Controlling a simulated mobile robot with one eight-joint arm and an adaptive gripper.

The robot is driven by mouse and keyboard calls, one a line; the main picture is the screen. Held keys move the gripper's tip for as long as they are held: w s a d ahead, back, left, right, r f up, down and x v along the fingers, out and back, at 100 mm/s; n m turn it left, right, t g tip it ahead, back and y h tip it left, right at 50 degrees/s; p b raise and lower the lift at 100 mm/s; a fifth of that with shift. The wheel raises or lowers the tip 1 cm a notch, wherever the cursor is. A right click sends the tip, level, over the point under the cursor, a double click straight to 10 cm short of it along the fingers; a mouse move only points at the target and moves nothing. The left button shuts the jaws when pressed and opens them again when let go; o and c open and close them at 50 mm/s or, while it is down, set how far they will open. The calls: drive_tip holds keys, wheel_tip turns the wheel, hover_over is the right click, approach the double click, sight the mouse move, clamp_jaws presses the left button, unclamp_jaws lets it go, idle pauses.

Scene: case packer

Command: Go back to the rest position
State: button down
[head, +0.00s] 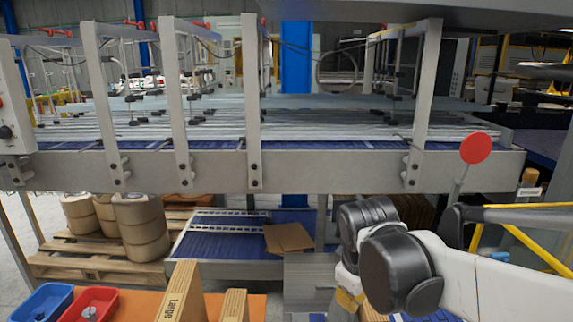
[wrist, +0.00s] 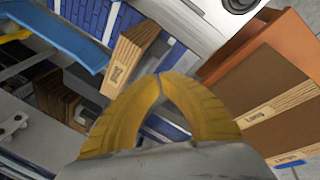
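My gripper (wrist: 159,78) has two yellow curved fingers, and their tips meet in the wrist view. Nothing is held between them. In the head view my arm reaches in from the right and bends downward. A yellow part of my gripper (head: 347,301) shows low in the picture, mostly hidden by the arm's dark joints.
A grey machine frame (head: 320,172) spans the head view. A flat brown cardboard piece (head: 289,238) lies on a low blue conveyor (head: 215,240). A red disc (head: 476,148) stands near my arm. Blue (head: 40,303) and red (head: 91,304) bins sit lower left, beside stacks labelled Large (head: 178,295).

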drive_tip(key=s+d+m+t+y, duration=0.1)
drive_tip(key=s+d+m+t, duration=0.2)
drive_tip(key=s+d+m, duration=0.2)
drive_tip(key=s+m, duration=0.3)
drive_tip(key=s, duration=0.4)
drive_tip(key=shift+r+m+t, duration=0.2)
drive_tip(key=shift+m+t, duration=0.2)
